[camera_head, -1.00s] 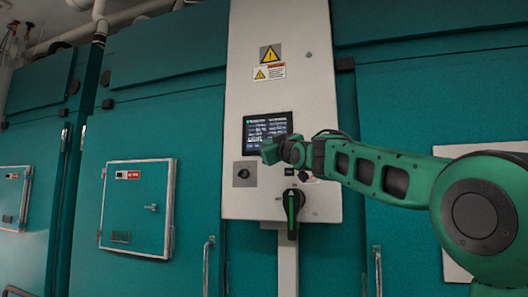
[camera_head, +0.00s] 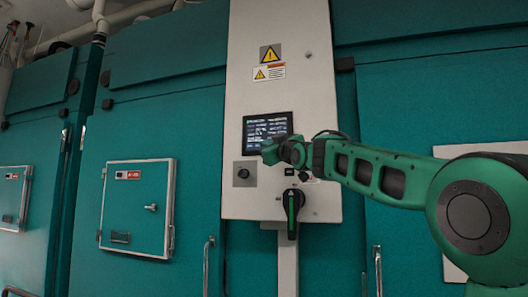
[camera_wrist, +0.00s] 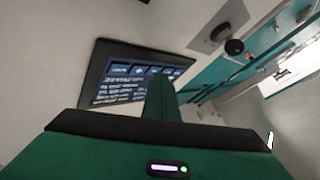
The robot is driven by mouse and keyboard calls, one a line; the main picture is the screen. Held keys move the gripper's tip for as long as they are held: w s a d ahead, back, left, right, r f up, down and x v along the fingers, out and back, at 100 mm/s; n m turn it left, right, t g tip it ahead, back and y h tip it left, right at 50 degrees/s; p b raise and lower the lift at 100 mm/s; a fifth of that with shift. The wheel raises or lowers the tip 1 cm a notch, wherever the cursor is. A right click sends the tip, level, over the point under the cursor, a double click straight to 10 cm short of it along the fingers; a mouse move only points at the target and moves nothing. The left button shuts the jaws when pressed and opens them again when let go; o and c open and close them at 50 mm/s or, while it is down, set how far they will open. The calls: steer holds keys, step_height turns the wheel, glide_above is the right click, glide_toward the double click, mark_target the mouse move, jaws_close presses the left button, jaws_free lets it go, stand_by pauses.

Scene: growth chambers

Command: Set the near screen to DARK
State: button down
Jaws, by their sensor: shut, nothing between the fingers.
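The near screen (camera_head: 267,130) is a dark panel with rows of light text on a pale control column. Its text is too small to read. My gripper (camera_head: 268,152) is at the screen's lower edge in the head view and covers part of it. In the wrist view the screen (camera_wrist: 125,72) fills the upper middle, tilted. My gripper's shut green fingers (camera_wrist: 162,92) overlap its lower right part. I cannot tell whether the fingertips touch the glass.
A black round knob (camera_head: 243,173) sits below left of the screen, and a large black rotary handle (camera_head: 292,208) below it. Yellow warning labels (camera_head: 270,53) are above. Teal chamber doors (camera_head: 140,205) with metal handles stand on both sides.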

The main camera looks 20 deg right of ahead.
steer(key=shift+s+a, duration=0.4)
steer(key=shift+s, duration=0.15)
steer(key=s+a, duration=0.1)
steer(key=s, duration=0.1)
steer(key=s+a, duration=0.2)
stand_by(0.6)
stand_by(0.5)
